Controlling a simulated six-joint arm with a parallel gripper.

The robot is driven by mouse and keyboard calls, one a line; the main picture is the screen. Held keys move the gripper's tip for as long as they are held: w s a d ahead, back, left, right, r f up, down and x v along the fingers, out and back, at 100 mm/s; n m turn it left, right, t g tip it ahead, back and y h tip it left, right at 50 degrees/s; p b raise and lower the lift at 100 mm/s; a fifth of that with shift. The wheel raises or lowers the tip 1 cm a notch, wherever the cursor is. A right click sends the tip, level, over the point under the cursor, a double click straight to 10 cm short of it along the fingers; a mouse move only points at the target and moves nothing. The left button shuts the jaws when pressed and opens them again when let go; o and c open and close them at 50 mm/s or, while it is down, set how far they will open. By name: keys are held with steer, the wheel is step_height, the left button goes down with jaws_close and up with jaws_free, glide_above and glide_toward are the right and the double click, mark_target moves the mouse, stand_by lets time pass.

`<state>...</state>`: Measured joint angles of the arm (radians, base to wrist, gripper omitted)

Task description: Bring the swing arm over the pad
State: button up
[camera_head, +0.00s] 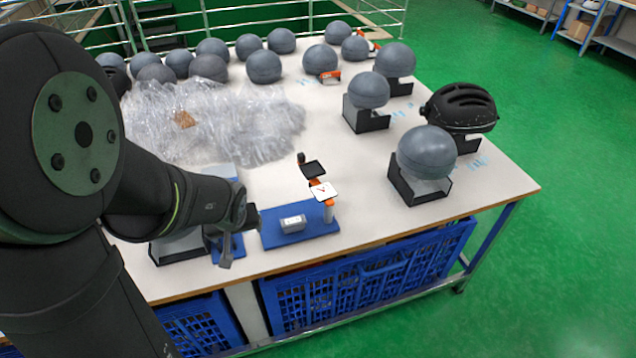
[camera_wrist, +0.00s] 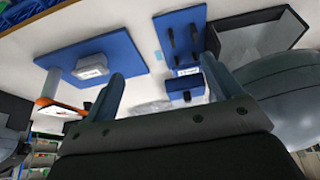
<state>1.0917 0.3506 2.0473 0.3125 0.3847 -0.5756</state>
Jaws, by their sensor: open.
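The swing arm (camera_head: 316,182) is orange, with a white red-marked plate at its post and a black tray at its far end. It points backward, away from the pad. It also shows in the wrist view (camera_wrist: 62,105). The pad appears to be the pale grey block (camera_head: 293,224) on a blue base (camera_head: 271,238), left of the post (camera_head: 329,211); in the wrist view the block (camera_wrist: 91,66) lies beyond my left finger. The arm is not over it. My gripper (camera_head: 239,236) is open and empty, left of the base. Its fingers (camera_wrist: 160,70) stand apart.
A smaller blue stand with black pegs (camera_wrist: 183,42) is close to my gripper. A dark open box (camera_wrist: 262,38) lies beside it. Grey head forms (camera_head: 426,152), a black helmet (camera_head: 460,107) and bubble wrap (camera_head: 215,120) occupy the table. Clear table (camera_head: 350,165) lies right of the swing arm.

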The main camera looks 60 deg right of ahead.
steer(key=shift+c, duration=0.4)
steer(key=shift+d, duration=0.15)
steer(key=c, duration=0.3)
steer(key=w+d+n, duration=0.1)
steer(key=d, duration=0.1)
steer(key=w+d+r+n, duration=0.1)
steer(key=d+n, duration=0.1)
steer(key=w+d+r+n, duration=0.1)
steer(key=d, duration=0.1)
steer(key=shift+r+n, duration=0.2)
steer(key=shift+n, duration=0.1)
steer(key=c, duration=0.5)
steer(key=n+g, duration=0.6)
steer(key=n, duration=0.9)
glide_toward(301, 154)
steer(key=shift+h, duration=0.3)
steer(key=x, duration=0.8)
steer(key=shift+s+a+f, duration=0.1)
steer(key=shift+f, duration=0.35)
steer(key=shift+c, duration=0.2)
jaws_close()
